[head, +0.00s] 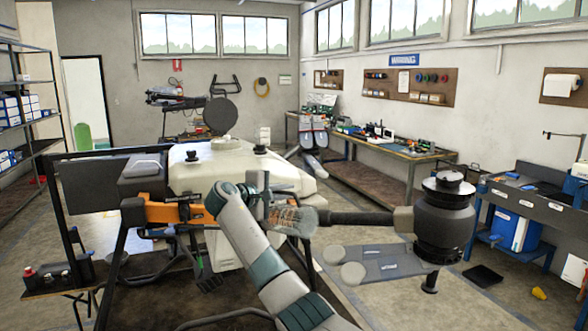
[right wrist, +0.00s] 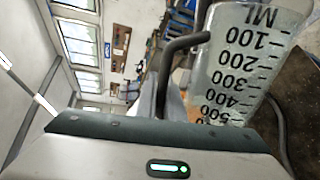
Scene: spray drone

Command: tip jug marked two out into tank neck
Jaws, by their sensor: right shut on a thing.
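A clear jug (head: 294,220) with dark volume marks is held in front of the drone's right arm. It looks tipped well over, near its side. In the right wrist view the jug (right wrist: 240,75) shows marks from 100 to 500 and a dark grey handle (right wrist: 184,46). My right gripper (head: 258,200) is shut on the jug at its handle side; the fingertips are largely hidden. The white tank (head: 292,180) of the drone lies just behind the jug, with black fittings on top. I cannot make out the neck's opening, the jug's number or any pouring liquid. My left gripper is out of view.
The drone's black motor (head: 443,222) stands out to the right on a dark boom (head: 362,217). An orange clamp (head: 168,213) is at the left. A workbench lines the right wall.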

